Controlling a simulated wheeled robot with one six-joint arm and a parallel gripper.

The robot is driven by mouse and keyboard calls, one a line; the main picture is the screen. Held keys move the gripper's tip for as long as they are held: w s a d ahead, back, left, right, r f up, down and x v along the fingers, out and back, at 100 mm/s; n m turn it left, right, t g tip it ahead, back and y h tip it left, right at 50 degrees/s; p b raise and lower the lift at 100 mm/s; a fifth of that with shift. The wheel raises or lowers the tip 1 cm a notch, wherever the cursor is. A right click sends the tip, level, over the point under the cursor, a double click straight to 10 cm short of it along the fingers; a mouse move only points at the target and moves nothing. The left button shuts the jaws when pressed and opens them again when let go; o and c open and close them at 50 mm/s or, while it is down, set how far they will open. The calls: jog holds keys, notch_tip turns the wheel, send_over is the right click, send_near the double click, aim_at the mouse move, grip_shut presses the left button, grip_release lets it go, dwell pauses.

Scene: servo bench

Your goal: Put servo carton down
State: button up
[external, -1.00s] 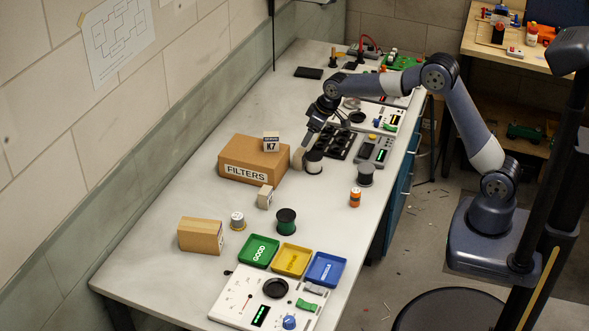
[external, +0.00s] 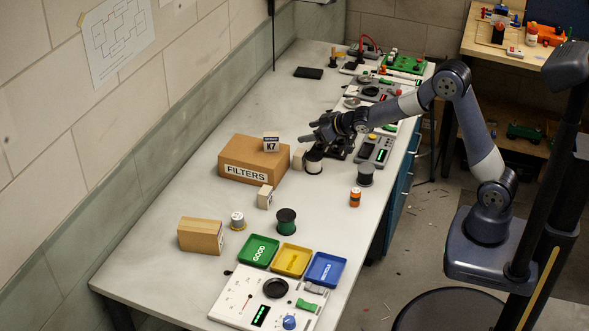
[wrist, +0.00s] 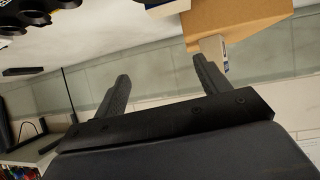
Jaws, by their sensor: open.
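A small pale carton (external: 298,159), which I take as the servo carton, stands upright on the bench between the FILTERS box and a spool. Its label is too small to read in the external view. A white carton with a dark blue part, likely the same one, is cut off at the top edge of the wrist view (wrist: 165,7). My gripper (external: 307,131) is open and empty, above and behind the carton, apart from it. In the wrist view its fingers (wrist: 160,72) are spread with nothing between them.
The brown FILTERS box (external: 252,161) carries a small K7 box (external: 270,142). A spool (external: 314,164) stands close right of the carton. A black tray (external: 340,147) lies under my arm. Another small carton (external: 265,197) stands nearer. The bench's left side (external: 200,200) is clear.

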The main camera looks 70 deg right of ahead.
aim_at(303, 153)
jog(key=shift+s+a+t+y, duration=0.45)
jog(key=shift+a+t+y, duration=0.05)
jog(key=shift+a, duration=0.35)
jog(key=shift+s+a+n, duration=0.1)
jog(key=shift+a+n, duration=0.05)
jog(key=shift+n, duration=0.15)
notch_tip(303, 153, down, 3)
jog(key=shift+f+b, duration=0.2)
jog(key=shift+b, duration=0.15)
notch_tip(303, 153, down, 4)
jog(key=shift+r, duration=0.15)
jog(key=shift+r+x, duration=0.1)
jog(key=shift+x, duration=0.6)
jog(key=shift+r+x, duration=0.15)
jog(key=shift+x, duration=0.55)
jog(key=shift+c, duration=0.4)
jog(key=c, duration=1.1)
